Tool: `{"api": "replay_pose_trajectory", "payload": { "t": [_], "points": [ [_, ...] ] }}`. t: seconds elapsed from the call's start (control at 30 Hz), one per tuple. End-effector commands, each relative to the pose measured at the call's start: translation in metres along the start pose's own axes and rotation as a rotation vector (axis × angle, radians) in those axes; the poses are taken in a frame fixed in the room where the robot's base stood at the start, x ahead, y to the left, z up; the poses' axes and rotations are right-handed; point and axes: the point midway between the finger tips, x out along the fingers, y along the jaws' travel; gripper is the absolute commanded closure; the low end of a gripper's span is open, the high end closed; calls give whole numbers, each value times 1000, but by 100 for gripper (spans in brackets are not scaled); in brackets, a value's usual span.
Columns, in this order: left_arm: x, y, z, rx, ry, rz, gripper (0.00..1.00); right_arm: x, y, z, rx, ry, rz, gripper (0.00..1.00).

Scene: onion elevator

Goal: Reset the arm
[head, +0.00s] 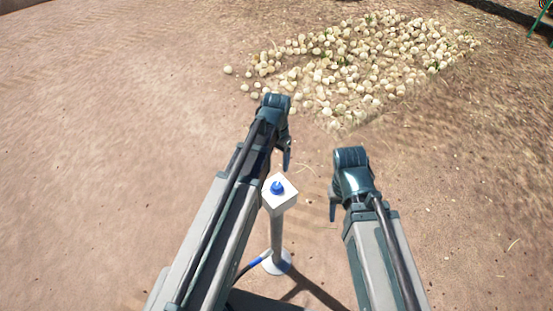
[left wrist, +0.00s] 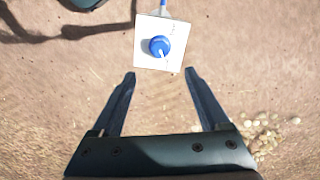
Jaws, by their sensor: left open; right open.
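My left arm reaches forward in the head view, and its gripper (head: 287,160) points down above the ground, just beyond a white post. In the left wrist view my left gripper (left wrist: 160,74) is open with nothing between its fingers. The post's white box top (head: 283,203) carries a blue knob (head: 277,188). In the left wrist view the blue knob (left wrist: 159,46) and white box (left wrist: 145,62) lie past the fingertips, apart from them. My right gripper (head: 333,212) hangs down to the right of the post, open and apart from it; its fingers are partly hidden.
A large spread of pale onions (head: 350,65) lies on the dirt ground at the far right. The post stands on a round white base (head: 277,262) with a blue cable (head: 253,263) beside it. The dirt at left is clear. A green frame (head: 543,18) shows at top right.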

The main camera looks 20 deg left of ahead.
Motion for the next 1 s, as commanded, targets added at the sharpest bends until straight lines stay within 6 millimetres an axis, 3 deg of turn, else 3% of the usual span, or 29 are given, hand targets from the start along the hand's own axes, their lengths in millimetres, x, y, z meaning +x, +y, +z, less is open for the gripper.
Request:
{"api": "replay_pose_trajectory", "payload": {
  "t": [0.3, 0.37, 0.6, 0.7, 0.83, 1.0],
  "points": [
    [0, 6, 3, 0, -2, -1, 22, 0, 0, 0, 0, 0, 0, 50],
    [0, 21, 9, -2, -8, -6, 22, 0, 0, 0, 0, 0, 0, 50],
    [0, 114, 61, -45, -48, -55, 22, 0, 0, 0, 0, 0, 0, 50],
    [-1, 138, 78, -65, -56, -75, 22, 0, 0, 0, 0, 0, 0, 50],
    [-1, 153, 89, -81, -62, -91, 22, 0, 0, 0, 0, 0, 0, 50],
    [-1, 155, 89, -88, -63, -94, 22, 0, 0, 0, 0, 0, 0, 50]
  ]
}}
